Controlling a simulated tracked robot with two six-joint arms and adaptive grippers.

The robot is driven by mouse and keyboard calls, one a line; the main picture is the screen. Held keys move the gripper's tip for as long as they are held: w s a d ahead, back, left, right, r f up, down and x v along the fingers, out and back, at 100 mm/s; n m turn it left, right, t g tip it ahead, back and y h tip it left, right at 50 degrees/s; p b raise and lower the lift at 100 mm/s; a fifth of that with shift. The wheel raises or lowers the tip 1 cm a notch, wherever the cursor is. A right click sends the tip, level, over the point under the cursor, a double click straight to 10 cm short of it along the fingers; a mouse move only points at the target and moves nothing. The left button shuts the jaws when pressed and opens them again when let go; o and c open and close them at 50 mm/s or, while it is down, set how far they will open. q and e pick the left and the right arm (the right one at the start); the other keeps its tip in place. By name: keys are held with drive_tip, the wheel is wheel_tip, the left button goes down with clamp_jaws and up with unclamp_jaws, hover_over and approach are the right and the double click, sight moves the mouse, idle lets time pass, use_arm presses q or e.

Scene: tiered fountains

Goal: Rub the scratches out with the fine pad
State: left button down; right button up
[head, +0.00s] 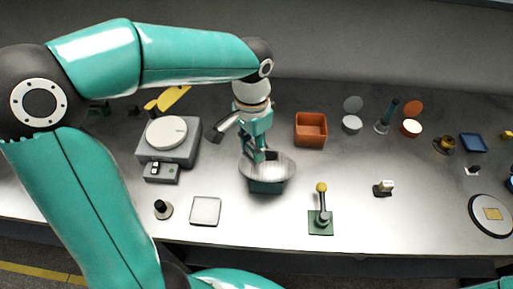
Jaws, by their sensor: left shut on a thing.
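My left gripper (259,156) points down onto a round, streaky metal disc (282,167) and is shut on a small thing. That thing is mostly hidden by the fingers, so I cannot tell for sure whether it is the fine pad. The disc sits over a dark green block (268,187) near the middle of the bench. Its scratches are too blurred to make out. My right gripper is not in view.
An orange box (311,130) stands just right of the disc. A grey machine with a round plate (167,132) stands at left. Open round tins (352,124) stand behind, right.

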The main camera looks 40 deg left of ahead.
use_arm(q)
drive_tip(key=shift+r+p, duration=0.35)
drive_tip(key=shift+r, duration=0.45)
drive_tip(key=shift+w+r+p, duration=0.1)
drive_tip(key=shift+r+p, duration=1.25)
drive_tip(key=shift+r, duration=0.25)
drive_tip(key=shift+f, duration=0.1)
